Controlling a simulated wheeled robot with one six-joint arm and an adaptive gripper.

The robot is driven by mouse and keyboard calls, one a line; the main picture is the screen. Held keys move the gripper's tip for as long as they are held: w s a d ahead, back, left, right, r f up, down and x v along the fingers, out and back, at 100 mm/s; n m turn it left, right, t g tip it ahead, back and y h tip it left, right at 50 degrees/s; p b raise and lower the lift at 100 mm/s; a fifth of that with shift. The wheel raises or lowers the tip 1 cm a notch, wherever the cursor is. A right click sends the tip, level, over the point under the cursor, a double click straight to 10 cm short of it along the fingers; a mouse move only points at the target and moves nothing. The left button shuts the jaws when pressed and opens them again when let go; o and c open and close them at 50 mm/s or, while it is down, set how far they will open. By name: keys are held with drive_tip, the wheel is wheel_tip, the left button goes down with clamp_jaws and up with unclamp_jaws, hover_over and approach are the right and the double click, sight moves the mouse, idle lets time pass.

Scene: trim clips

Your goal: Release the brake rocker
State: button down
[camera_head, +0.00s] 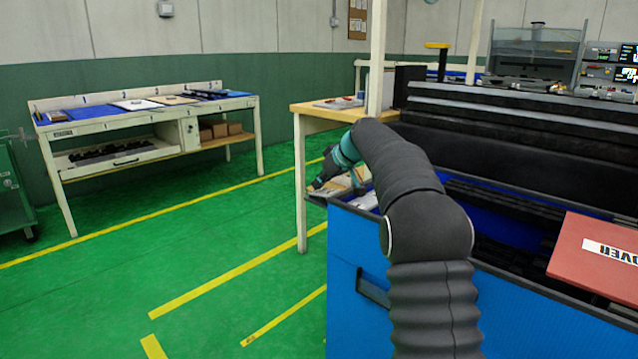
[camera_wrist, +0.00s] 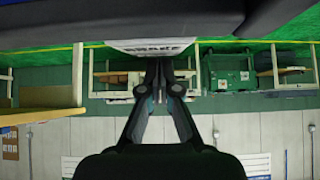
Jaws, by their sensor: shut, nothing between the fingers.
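My gripper (camera_head: 319,184) is at the left end of my arm, by the near left corner of the blue machine (camera_head: 345,270). In the wrist view my gripper (camera_wrist: 159,64) is shut and empty, with its fingertips together just at a pale plate (camera_wrist: 150,45) lettered BRAKE. I cannot tell whether the tips touch the plate. The brake rocker itself cannot be made out clearly; the fingertips and the dark edge above cover that spot. In the head view my arm and gripper hide most of that corner.
A wooden-topped bench (camera_head: 310,108) stands just behind the gripper. A red cover (camera_head: 590,255) lies on the machine at right. A white workbench (camera_head: 75,128) stands by the far wall. The green floor (camera_head: 210,240) at left is clear, with yellow lines.

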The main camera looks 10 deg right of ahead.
sight(319, 190)
drive_tip(key=shift+w+r+p, duration=0.1)
drive_tip(key=shift+r+p, duration=0.4)
drive_tip(key=shift+r, duration=0.15)
wheel_tip(319, 190, up, 4)
drive_tip(key=shift+w+a+f, duration=0.1)
drive_tip(key=shift+w+f, duration=0.05)
drive_tip(key=shift+f, duration=0.1)
drive_tip(key=w+r+v, duration=0.1)
drive_tip(key=v, duration=0.8)
drive_tip(key=shift+a, duration=0.45)
drive_tip(key=shift+r, duration=0.15)
